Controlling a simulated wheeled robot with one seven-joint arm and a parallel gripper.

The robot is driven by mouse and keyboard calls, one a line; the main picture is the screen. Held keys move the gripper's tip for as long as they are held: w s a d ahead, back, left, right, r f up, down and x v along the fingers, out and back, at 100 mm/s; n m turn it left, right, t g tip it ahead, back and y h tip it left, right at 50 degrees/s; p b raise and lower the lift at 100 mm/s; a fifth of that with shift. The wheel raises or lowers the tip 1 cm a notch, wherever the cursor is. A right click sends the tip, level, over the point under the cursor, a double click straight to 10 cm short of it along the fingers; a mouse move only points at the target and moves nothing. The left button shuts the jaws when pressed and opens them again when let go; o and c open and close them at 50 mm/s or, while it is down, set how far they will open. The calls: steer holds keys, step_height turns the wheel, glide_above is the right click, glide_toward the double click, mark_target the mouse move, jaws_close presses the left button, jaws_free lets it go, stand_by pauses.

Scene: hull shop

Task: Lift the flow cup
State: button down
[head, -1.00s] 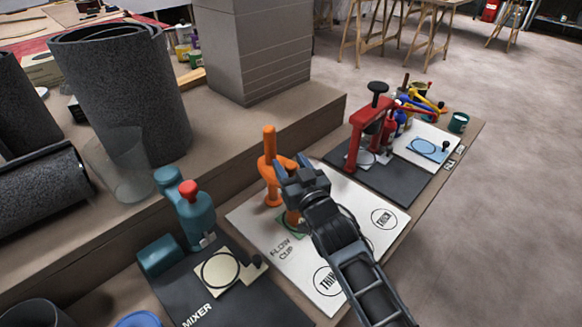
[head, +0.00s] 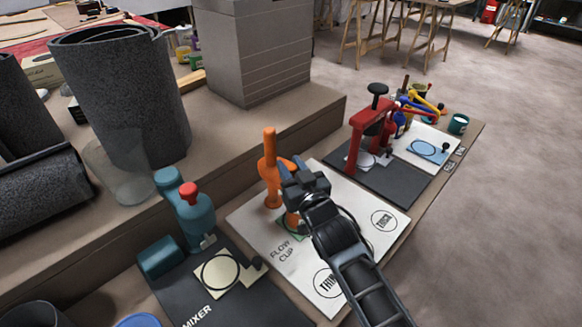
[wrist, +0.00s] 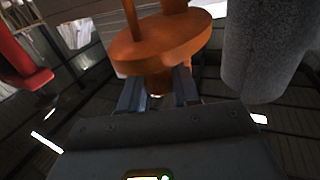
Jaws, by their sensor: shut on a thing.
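The orange flow cup (head: 272,182) is at the "FLOW CUP" end of a white mat (head: 352,235). It has a tall upright part, a round flange and a lower piece near a green mark. My gripper (head: 298,186) comes in from the right and hides part of it. In the wrist view the wide orange flange (wrist: 165,45) sits just above my jaws (wrist: 159,92), which are shut on the orange body below it. I cannot tell whether its foot touches the mat.
A teal and red mixer (head: 194,215) stands close on the left. A red press (head: 368,135) stands on a dark mat behind on the right. A step with dark foam rolls (head: 125,95) and a clear cylinder (head: 118,175) rises at the left.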

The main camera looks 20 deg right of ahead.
step_height(320, 180, up, 11)
steer(key=p, duration=0.8)
steer(key=shift+r+p, duration=0.2)
steer(key=shift+p, duration=0.1)
steer(key=c, duration=1)
jaws_free()
steer(key=shift+r, duration=0.1)
steer(key=shift+o, duration=0.6)
steer(key=shift+f, duration=0.2)
steer(key=s, duration=0.7)
steer(key=shift+s, duration=0.4)
